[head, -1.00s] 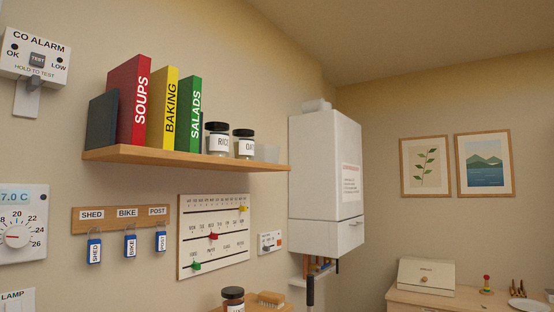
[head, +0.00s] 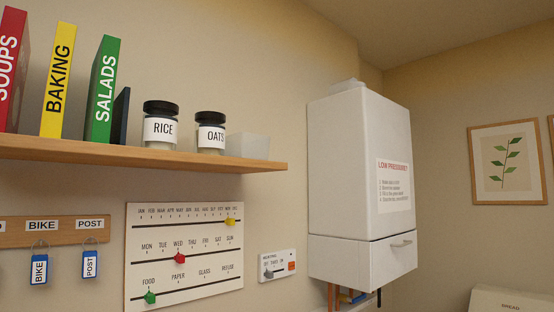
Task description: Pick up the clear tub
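A clear tub (head: 249,146), pale and see-through, stands upright near the right end of the wooden wall shelf (head: 150,156). It is just right of the OATS jar (head: 211,133), which hides part of its left side. No gripper touches it. Neither of my grippers is in view.
A RICE jar (head: 161,127) and the books SALADS (head: 104,90) and BAKING (head: 58,80) stand left on the shelf. A white boiler (head: 345,180) juts out to the right. A slider calendar board (head: 185,255) and a small control (head: 278,265) hang below. The shelf's right tip is bare.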

